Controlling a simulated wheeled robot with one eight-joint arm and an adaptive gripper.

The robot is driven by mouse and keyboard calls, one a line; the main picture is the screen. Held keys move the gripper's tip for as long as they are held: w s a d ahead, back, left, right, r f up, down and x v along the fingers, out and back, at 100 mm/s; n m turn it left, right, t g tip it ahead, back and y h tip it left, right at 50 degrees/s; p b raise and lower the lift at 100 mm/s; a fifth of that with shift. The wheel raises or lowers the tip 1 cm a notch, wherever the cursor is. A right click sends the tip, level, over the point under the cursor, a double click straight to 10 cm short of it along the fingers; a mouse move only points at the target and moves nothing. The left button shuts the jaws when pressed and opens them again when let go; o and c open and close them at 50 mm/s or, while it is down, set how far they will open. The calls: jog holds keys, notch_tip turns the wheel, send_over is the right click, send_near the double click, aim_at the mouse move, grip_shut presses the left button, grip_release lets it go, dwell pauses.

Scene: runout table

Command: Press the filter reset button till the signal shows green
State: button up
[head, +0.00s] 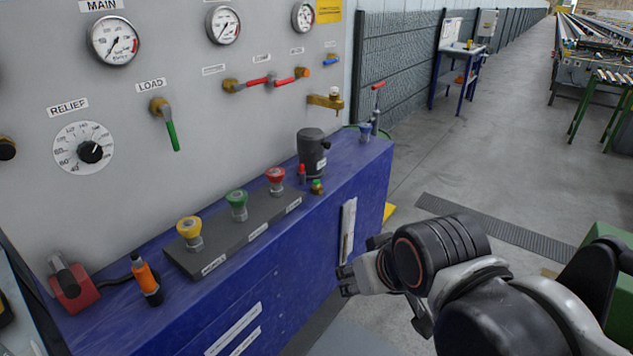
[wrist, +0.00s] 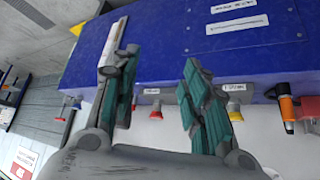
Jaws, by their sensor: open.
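A dark grey strip (head: 185,262) on the blue bench carries a yellow button (head: 189,231), a green button (head: 237,204) and a red button (head: 275,180). Each has a white label, too small to read, so I cannot tell which is the filter reset. A black canister (head: 312,152) stands beyond, with small red (head: 301,172) and green-topped (head: 317,187) parts beside it; I cannot tell whether either is the signal. My gripper (head: 346,282) is open and empty, in front of the bench and apart from the buttons. The wrist view shows its spread fingers (wrist: 160,58) and the yellow button (wrist: 236,112).
An orange-handled tool (head: 147,279) and a red block (head: 73,287) stand at the bench's near end. The panel (head: 200,115) behind has gauges, valves and a relief dial (head: 83,148). Clear floor (head: 440,150) lies to the right of the bench.

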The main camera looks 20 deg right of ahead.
grip_shut()
dwell(1.1)
